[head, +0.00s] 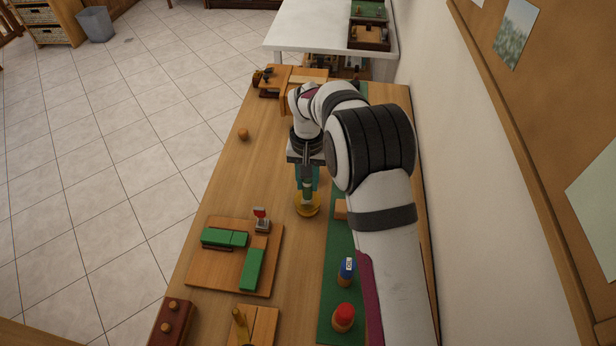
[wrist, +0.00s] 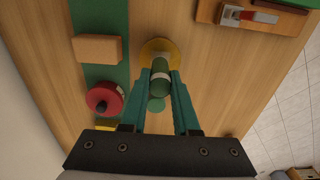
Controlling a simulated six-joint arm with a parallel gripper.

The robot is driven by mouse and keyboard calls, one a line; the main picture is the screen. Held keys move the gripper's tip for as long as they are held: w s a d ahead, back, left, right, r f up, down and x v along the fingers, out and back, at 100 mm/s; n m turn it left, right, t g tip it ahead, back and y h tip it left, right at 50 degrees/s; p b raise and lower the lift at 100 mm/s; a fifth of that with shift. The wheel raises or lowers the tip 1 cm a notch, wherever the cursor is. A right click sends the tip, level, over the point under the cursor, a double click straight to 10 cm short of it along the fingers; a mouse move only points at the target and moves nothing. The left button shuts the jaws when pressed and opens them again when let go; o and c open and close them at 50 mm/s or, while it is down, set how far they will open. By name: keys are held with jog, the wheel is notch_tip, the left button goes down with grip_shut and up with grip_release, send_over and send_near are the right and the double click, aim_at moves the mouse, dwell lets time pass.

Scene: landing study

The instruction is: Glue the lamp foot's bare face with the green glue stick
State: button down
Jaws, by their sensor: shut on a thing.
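My gripper (head: 306,172) points down over the table and is shut on the green glue stick (wrist: 160,65), which has a pale band around it. In the wrist view the stick stands between the fingertips of my gripper (wrist: 160,78). The lamp foot, a round yellow disc (head: 307,211), lies on the table right under the stick. It also shows in the wrist view (wrist: 150,46), partly covered by the stick. I cannot tell whether the stick's end touches the disc, and glue on its face cannot be made out.
A wooden board with green blocks (head: 208,268) and a red-handled clamp (head: 261,217) lies left of my gripper. A green strip (head: 331,272) on the right holds a wooden block (wrist: 97,48), a blue bottle (head: 346,272) and a red-capped one (head: 344,317). A red round thing (wrist: 104,98) is close by.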

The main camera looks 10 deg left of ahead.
jog(key=shift+s+f, duration=0.1)
jog(key=shift+s, duration=0.85)
jog(key=shift+w, duration=1.6)
jog(key=shift+s, duration=1.55)
notch_tip(320, 180, up, 7)
